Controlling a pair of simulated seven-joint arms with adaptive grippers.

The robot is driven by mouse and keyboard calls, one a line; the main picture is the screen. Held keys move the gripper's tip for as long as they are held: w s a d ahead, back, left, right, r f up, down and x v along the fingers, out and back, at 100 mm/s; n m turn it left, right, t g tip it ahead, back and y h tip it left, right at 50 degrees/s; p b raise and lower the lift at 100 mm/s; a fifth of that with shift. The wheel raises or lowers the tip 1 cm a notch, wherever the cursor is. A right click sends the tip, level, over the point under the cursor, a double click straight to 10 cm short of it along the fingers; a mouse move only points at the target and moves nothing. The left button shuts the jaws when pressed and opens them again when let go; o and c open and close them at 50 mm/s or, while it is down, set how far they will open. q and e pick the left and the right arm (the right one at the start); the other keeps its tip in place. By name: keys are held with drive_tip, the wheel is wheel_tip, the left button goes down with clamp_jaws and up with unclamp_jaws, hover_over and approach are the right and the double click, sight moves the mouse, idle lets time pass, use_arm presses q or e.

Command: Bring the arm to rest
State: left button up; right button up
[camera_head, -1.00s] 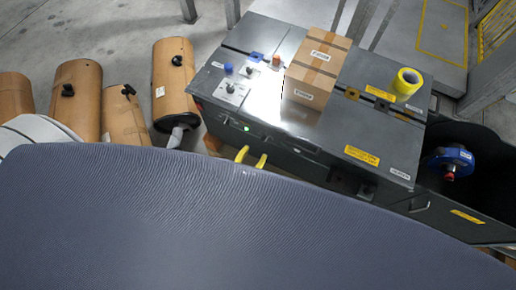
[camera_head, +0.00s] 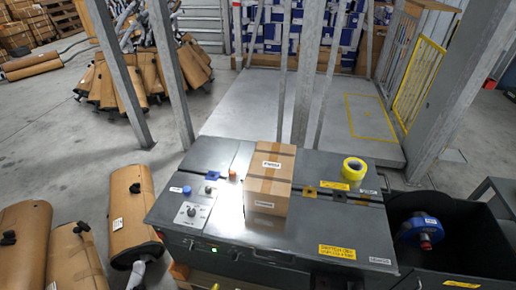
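Neither of my grippers shows in the head view, and no arm of mine is in the picture. A grey metal workbench (camera_head: 325,215) stands in the lower middle. A brown cardboard box (camera_head: 268,187) with white labels sits on it, near its middle. A control panel (camera_head: 193,213) with a dial and a blue button is at the left part of the bench.
A dark bin (camera_head: 455,262) holding a blue reel (camera_head: 420,231) is at right. Grey posts (camera_head: 167,80) and a yellow-framed gate (camera_head: 419,85) rise behind. Grey floor (camera_head: 60,140) lies open at left.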

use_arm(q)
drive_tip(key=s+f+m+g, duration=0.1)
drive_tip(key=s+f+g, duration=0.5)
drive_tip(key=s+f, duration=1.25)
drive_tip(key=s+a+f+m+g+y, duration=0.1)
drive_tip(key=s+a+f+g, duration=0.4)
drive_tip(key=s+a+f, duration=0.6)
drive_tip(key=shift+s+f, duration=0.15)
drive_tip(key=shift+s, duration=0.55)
